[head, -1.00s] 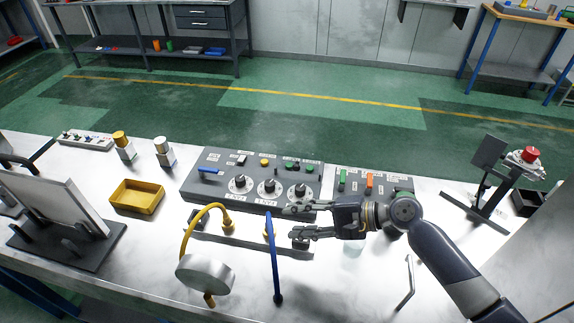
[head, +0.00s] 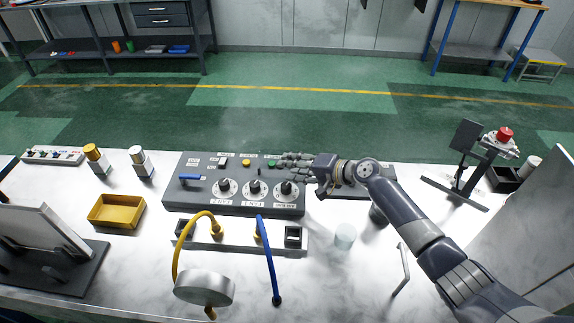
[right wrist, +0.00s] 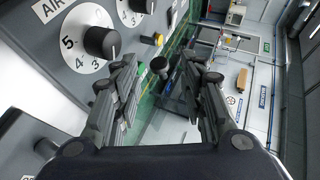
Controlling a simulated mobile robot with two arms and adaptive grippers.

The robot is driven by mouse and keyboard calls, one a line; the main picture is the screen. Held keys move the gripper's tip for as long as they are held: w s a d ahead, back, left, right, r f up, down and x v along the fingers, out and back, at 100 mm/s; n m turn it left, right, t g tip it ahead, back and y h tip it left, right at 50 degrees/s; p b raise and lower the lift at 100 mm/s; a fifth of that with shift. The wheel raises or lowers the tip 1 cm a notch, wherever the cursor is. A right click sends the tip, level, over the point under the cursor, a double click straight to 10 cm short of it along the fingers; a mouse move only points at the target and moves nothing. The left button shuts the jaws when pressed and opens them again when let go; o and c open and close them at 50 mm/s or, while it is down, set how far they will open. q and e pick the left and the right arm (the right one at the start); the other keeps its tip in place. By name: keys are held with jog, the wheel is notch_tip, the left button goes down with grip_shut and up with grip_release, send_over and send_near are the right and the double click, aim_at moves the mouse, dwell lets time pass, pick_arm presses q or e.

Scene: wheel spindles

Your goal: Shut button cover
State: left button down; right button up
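A red push button (head: 505,134) sits on a stand at the right of the bench in the head view. A dark flat plate (head: 467,134), which looks like its cover, stands raised beside the button, leaving the button exposed. My right gripper (head: 284,161) is over the back right of the dark control panel (head: 185,207), well left of the button stand. In the right wrist view its fingers (right wrist: 160,95) are apart with nothing between them. A panel knob (right wrist: 101,41) shows close by there. My left gripper is not in view.
A tilted screen (head: 42,240) is at the left. Bare bench lies before the button stand.

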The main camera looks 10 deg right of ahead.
jog(key=shift+x, duration=1.05)
